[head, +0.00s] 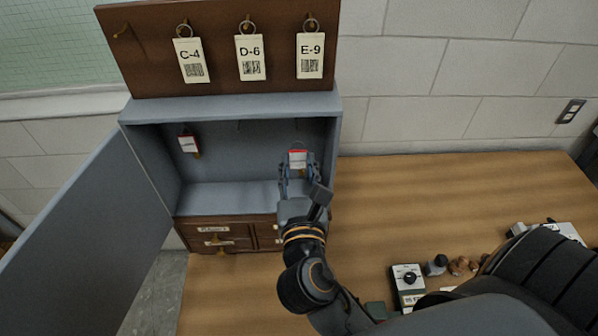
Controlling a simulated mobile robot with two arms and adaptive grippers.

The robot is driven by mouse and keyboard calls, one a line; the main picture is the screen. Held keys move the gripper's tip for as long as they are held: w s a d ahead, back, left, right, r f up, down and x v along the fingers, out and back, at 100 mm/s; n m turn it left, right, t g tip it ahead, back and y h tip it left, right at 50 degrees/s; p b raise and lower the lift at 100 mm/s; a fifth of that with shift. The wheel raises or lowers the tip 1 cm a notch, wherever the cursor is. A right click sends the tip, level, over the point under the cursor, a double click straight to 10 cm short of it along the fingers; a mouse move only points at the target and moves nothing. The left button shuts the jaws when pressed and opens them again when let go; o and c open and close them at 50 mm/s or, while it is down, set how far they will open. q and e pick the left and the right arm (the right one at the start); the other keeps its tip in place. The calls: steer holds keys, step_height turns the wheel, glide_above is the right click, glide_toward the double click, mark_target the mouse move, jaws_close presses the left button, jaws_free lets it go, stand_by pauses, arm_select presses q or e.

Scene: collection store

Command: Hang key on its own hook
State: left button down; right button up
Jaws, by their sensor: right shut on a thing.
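An open grey key cabinet (232,106) stands at the back left. My right gripper (298,172) is inside it at the right side, shut on a key with a red and white tag (298,155). The tag shows upright between the fingers, and the key itself is mostly hidden. A ring seems to show just above the tag; I cannot tell whether it is on a hook. Another key with a red and white tag (188,144) hangs at the cabinet's left. A small dark hook (240,126) seems to show between them. My left gripper is out of view.
The cabinet door (85,245) is swung open to the left. Tags C-4 (190,60), D-6 (250,57) and E-9 (310,55) hang on a brown board above. Small drawers (213,230) lie below.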

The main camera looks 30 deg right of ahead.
steer(key=shift+b+x, duration=0.35)
steer(key=shift+x, duration=2.7)
steer(key=shift+w+d+f+p, duration=0.3)
steer(key=shift+w+f+p, duration=0.15)
steer(key=shift+p, duration=0.1)
steer(key=shift+f, duration=0.1)
steer(key=o, duration=1)
steer(key=shift+s, duration=0.1)
steer(key=v, duration=1.2)
